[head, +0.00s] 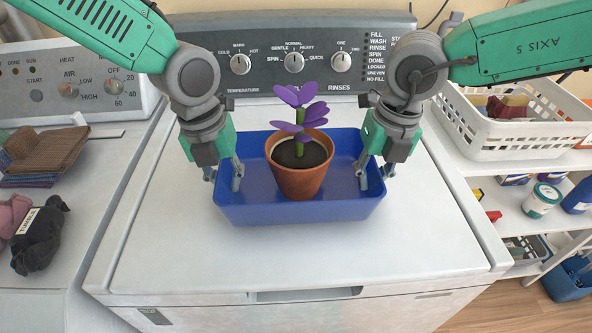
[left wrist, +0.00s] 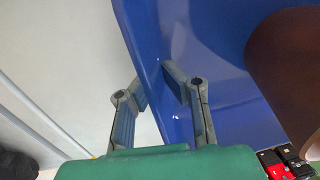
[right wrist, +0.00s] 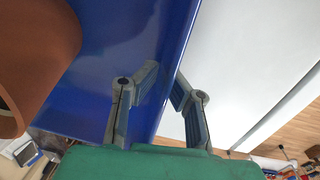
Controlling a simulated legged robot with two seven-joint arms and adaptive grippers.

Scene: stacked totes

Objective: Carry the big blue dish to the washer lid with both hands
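The big blue dish (head: 300,211) is a rectangular tub over the middle of the white washer lid (head: 300,258). It looks level; I cannot tell whether its base touches the lid. A terracotta pot (head: 300,182) with a purple-leaved plant (head: 299,112) stands upright in it. My left gripper (head: 224,180) is at the dish's left wall, one finger outside and one inside. In the left wrist view its fingers (left wrist: 153,88) close on that wall. My right gripper (head: 375,178) is likewise shut on the right wall, seen in the right wrist view (right wrist: 167,80).
The washer's control panel (head: 290,75) rises behind the dish. On the right are a white basket (head: 515,135) and shelves. The lid's front is clear.

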